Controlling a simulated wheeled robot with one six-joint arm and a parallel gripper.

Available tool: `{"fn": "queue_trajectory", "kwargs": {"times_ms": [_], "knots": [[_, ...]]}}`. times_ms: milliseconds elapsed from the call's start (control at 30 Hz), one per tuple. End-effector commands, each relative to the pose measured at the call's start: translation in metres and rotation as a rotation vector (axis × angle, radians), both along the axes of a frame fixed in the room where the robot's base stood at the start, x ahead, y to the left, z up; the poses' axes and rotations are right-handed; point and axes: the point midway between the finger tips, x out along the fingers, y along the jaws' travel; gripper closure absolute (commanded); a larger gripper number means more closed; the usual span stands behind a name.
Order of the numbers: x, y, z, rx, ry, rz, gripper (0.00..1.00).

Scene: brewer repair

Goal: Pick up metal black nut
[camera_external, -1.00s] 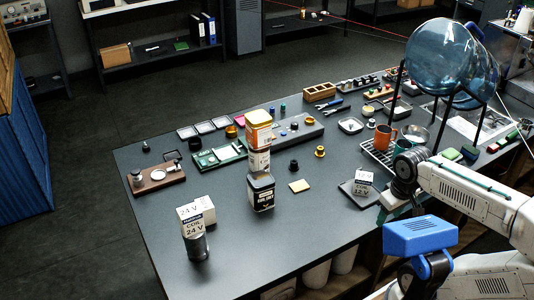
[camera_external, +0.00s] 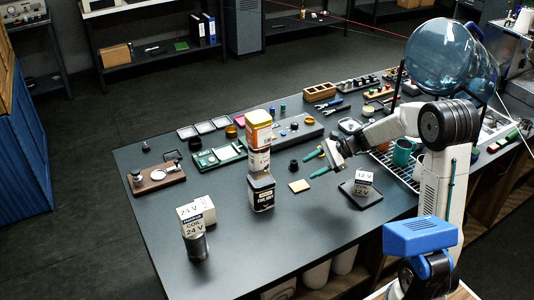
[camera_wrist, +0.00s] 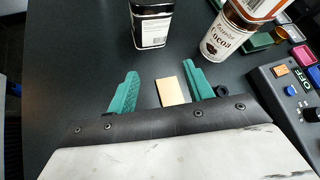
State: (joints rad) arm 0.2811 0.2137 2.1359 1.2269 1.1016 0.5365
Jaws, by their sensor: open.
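A small black nut-like part (camera_external: 293,166) stands on the dark table behind the beige square pad. I cannot tell for sure that it is the metal black nut. In the wrist view a small black ring (camera_wrist: 221,91) lies just right of the right finger, partly hidden by it; it looks like the same part. My gripper (camera_external: 314,162) is open and empty, to the right of the black part. In the wrist view my gripper (camera_wrist: 164,76) has its two teal fingers spread, with the beige pad between them in the picture.
The beige pad (camera_external: 299,186) lies flat. A 12 V box (camera_external: 363,182) stands at right.

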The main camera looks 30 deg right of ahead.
Motion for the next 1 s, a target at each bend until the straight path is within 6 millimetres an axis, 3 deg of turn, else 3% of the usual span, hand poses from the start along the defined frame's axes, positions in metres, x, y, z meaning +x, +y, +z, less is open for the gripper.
{"fn": "queue_trajectory", "kwargs": {"times_ms": [100, 200, 367, 767, 1000], "knots": [[0.047, -0.029, -0.033, 0.141, 0.096, -0.199, 0.49], [0.074, -0.050, -0.053, 0.231, 0.150, -0.325, 0.49], [0.095, -0.068, -0.071, 0.308, 0.194, -0.434, 0.49], [0.119, -0.048, -0.088, 0.319, 0.200, -0.448, 0.49], [0.142, -0.025, -0.103, 0.319, 0.202, -0.447, 0.49]]}}
